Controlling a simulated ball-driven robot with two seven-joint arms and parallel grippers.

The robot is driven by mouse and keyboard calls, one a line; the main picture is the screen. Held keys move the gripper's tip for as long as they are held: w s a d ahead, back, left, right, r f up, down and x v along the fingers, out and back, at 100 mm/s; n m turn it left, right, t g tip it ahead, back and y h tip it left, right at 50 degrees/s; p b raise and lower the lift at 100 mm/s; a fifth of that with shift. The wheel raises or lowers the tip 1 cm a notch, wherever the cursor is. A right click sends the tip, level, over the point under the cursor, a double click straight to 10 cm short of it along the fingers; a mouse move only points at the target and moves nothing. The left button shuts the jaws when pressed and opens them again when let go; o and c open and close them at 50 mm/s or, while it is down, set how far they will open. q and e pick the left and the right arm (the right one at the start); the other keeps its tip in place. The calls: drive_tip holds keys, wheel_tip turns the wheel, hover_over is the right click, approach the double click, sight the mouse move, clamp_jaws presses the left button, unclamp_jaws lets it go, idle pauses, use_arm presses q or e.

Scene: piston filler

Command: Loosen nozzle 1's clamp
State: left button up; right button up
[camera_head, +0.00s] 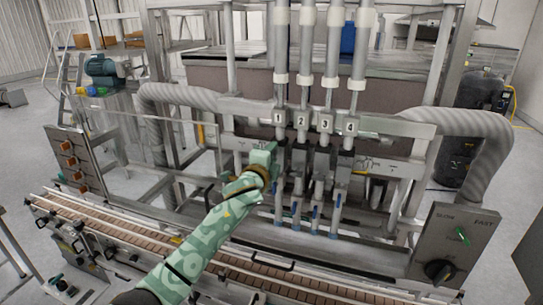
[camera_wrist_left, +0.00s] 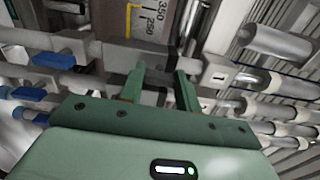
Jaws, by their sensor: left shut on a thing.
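Nozzle 1 (camera_head: 279,187) is the leftmost of the upright nozzles on the filler, below the number plate 1 (camera_head: 279,118). My green left gripper (camera_head: 272,150) is at its upper part, from the left front, and covers the clamp there in the head view. In the left wrist view, the gripper's two fingers (camera_wrist_left: 161,72) are shut on a small part at a grey bar. The held part is mostly hidden, so its shape and how far it is turned cannot be told. My right gripper is not in view.
Plates 2 (camera_head: 301,121), 3 (camera_head: 325,124) and 4 (camera_head: 350,127) mark the neighbouring nozzles close on the right. A conveyor (camera_head: 130,228) runs along the front below. A control box with a dial (camera_head: 439,271) stands at front right. A yellow scale (camera_wrist_left: 144,20) is near the fingers.

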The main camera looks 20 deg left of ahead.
use_arm(q)
drive_tip(key=shift+n, duration=0.3)
drive_tip(key=o, duration=1)
drive_tip(key=s+b, duration=0.1)
drive_tip(key=s, duration=0.4)
drive_tip(key=s+b, duration=0.1)
drive_tip(key=s, duration=1)
drive_tip(key=shift+s+a+b, duration=0.15)
drive_tip(key=shift+a+b, duration=0.2)
drive_tip(key=shift+b, duration=0.05)
